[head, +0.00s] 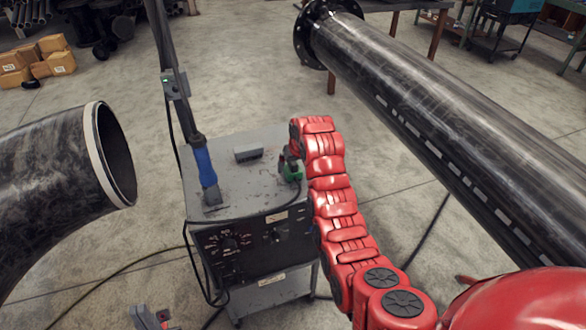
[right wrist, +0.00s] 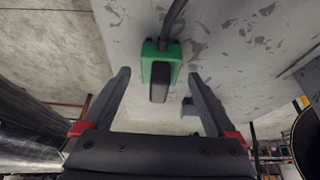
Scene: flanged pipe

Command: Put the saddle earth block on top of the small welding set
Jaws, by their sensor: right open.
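The saddle earth block (head: 291,172) is a small green piece with a dark middle and a cable. It appears to rest on the right part of the grey, worn top of the small welding set (head: 222,184), a wheeled cabinet with dials in front. My right gripper (head: 289,160) is over the block. In the right wrist view, the open fingers (right wrist: 158,73) stand either side of the green block (right wrist: 161,63), with visible gaps and no grip on it. My left gripper (head: 152,318) is partly cut off at the bottom edge; its opening is unclear.
A grey block (head: 248,154) and the foot of a blue-gripped pole (head: 205,165) are on the welding set's top. A curved pipe (head: 60,180) is on the left and a long flanged pipe (head: 430,100) on the right. Cables cross the floor.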

